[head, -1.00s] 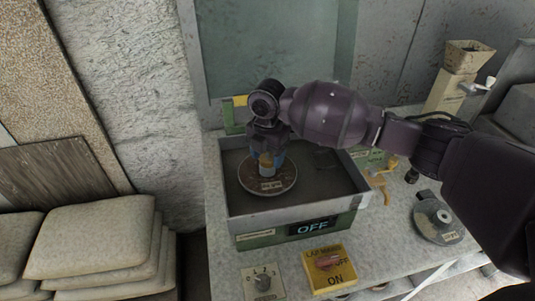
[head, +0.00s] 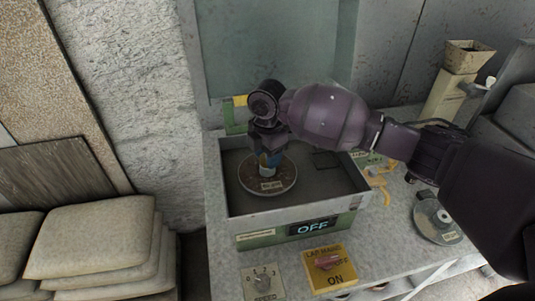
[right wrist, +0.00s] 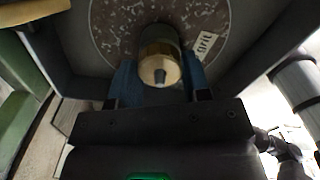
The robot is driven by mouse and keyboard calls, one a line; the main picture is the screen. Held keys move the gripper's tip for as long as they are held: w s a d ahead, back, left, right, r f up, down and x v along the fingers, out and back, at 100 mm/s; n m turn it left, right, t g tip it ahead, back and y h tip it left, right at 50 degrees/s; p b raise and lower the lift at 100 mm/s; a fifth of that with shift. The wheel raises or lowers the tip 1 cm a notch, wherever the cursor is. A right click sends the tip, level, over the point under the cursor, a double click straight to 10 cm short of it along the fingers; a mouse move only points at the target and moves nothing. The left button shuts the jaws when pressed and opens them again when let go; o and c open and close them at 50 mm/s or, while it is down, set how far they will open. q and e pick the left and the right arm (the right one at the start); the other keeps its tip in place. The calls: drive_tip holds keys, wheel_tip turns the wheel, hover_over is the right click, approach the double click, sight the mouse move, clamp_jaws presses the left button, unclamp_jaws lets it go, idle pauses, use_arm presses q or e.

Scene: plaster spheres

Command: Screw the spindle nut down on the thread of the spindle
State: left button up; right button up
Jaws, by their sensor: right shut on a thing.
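The brass spindle nut (right wrist: 160,68) sits at the middle of a round, speckled disc (right wrist: 110,25) in the right wrist view. My right gripper (right wrist: 158,82) is shut on the nut, with a blue finger on each side of it. The nut (head: 265,171) is partly hidden there by the fingers. The thread is hidden. My left gripper is out of view.
The box's walls (head: 300,207) stand around the disc. Its front display (head: 312,227) reads OFF. Another disc (head: 438,217) lies to the right, near yellow hooks (head: 383,183). Pale sacks (head: 95,245) are stacked at left.

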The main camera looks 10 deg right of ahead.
drive_tip(key=m, duration=1.3)
drive_tip(key=o, duration=1.1)
drive_tip(key=c, duration=0.3)
